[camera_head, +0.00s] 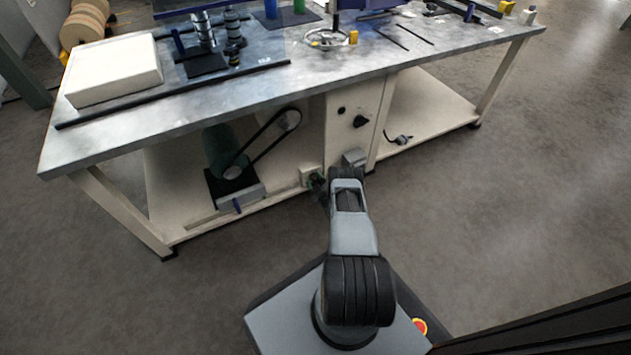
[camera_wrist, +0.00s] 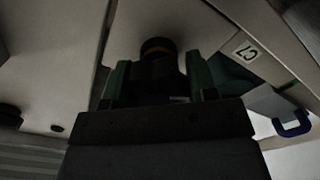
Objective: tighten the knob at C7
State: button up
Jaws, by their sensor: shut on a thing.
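In the wrist view a dark round knob (camera_wrist: 158,47) with a yellowish band stands out from a pale surface. A tilted white label reading C7 (camera_wrist: 247,52) is just right of it. My gripper (camera_wrist: 158,82) has its two green fingers on either side of the knob, shut on it. The picture is dark, so the exact contact and the knob's turn are hard to tell. In the head view my gripper (camera_head: 318,182) is low under the bench beside a small pale box (camera_head: 309,175). The knob cannot be made out there.
The bench top (camera_head: 340,68) overhangs my gripper. Left of it are a green motor (camera_head: 221,147) and a belt (camera_head: 265,138); a cabinet (camera_head: 355,95) with black knobs is above. A blue handle (camera_wrist: 292,126) is near at right in the wrist view. Floor at right is clear.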

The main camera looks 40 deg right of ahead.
jog(key=shift+m, duration=0.3)
jog(key=m+b, duration=0.1)
jog(key=m, duration=0.3)
jog(key=shift+m, duration=0.3)
jog(key=m, duration=0.6)
jog(key=shift+s+d+m, duration=0.15)
jog(key=shift+d+m, duration=0.05)
jog(key=shift+m, duration=0.1)
jog(key=m, duration=0.5)
jog(key=shift+d+f, duration=0.1)
jog(key=shift+f, duration=0.05)
jog(key=m, duration=0.5)
jog(key=shift+f+m, duration=0.15)
jog(key=shift+m, duration=0.15)
jog(key=shift+s, duration=0.1)
jog(key=o, duration=0.7)
jog(key=shift+o, duration=1.1)
jog(key=shift+d, duration=0.1)
